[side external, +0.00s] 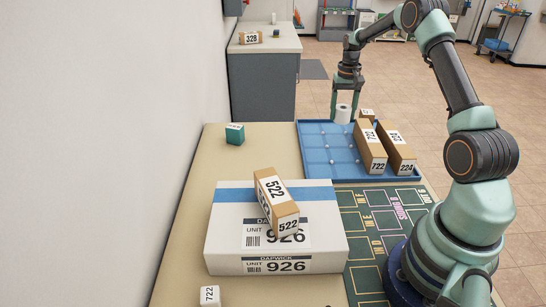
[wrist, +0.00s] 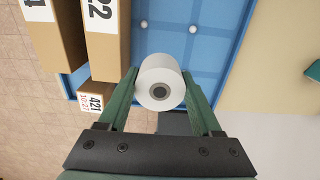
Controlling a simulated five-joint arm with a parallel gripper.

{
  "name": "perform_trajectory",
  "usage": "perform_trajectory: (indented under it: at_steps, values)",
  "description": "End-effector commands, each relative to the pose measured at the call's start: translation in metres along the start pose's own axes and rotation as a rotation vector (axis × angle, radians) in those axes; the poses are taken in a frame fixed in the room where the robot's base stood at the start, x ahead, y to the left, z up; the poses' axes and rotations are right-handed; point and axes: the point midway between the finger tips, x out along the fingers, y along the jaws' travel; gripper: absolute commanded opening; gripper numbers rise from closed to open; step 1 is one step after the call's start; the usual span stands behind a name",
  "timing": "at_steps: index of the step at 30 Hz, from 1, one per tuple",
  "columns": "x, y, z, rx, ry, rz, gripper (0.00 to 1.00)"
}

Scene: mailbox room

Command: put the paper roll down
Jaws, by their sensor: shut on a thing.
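The white paper roll (wrist: 160,77) is between the two green fingers of my gripper (wrist: 162,90) in the wrist view. My gripper (side external: 345,100) is shut on it. The roll's dark core end faces the wrist camera. I cannot tell from these views whether its lower end touches the tray.
Boxes marked 722 (side external: 370,148) and 224 (side external: 398,148) stand in the tray right of the roll, with a small 421 box (wrist: 97,97) close by. A large white 926 carton (side external: 225,235) bears a 522 box (side external: 272,190). The tray's left part is clear.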

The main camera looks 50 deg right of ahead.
Motion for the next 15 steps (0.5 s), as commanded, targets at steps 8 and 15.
perform_trajectory:
  at_steps: [8, 15]
  values:
    - [0.026, 0.000, 0.000, 0.000, 0.000, 0.000, 0.00]
    - [0.056, 0.000, 0.001, 0.000, -0.002, 0.000, 0.00]
